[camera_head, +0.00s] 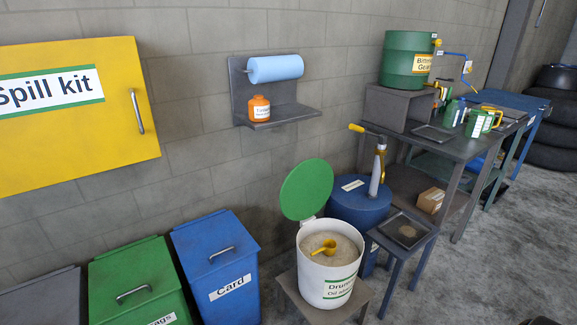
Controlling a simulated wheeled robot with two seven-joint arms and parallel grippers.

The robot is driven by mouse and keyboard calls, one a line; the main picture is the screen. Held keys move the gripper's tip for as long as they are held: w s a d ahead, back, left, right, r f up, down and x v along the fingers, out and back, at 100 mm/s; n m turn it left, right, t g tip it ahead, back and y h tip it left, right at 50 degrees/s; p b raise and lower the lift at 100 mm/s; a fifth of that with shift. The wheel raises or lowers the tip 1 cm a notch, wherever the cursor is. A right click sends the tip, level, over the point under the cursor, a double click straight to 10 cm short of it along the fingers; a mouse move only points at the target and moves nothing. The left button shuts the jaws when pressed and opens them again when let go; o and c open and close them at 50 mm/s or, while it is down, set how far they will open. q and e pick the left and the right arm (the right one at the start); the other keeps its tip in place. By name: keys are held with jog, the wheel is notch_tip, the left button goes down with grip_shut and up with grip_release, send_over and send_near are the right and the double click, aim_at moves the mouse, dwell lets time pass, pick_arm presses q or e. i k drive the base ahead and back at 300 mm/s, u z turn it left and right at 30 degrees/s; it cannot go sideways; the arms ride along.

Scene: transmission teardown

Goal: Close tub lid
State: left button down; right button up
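The white tub (313,276) stands on a low stand at the lower middle. It is full of a pale granular material, and a yellow scoop (325,248) lies on top of it. The green round lid (306,189) is raised at the tub's back edge, tilted up and open. Neither of my grippers shows in the head view.
A blue drum (358,206) with a hand pump stands right behind the tub. A small table with a tray (405,232) is to the right. Blue (216,262) and green (138,284) bins stand left. Grey floor (500,260) is open at right.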

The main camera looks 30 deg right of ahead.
aim_at(307, 189)
jog(key=z, duration=0.5)
jog(key=i, duration=0.7)
jog(key=z, duration=0.75)
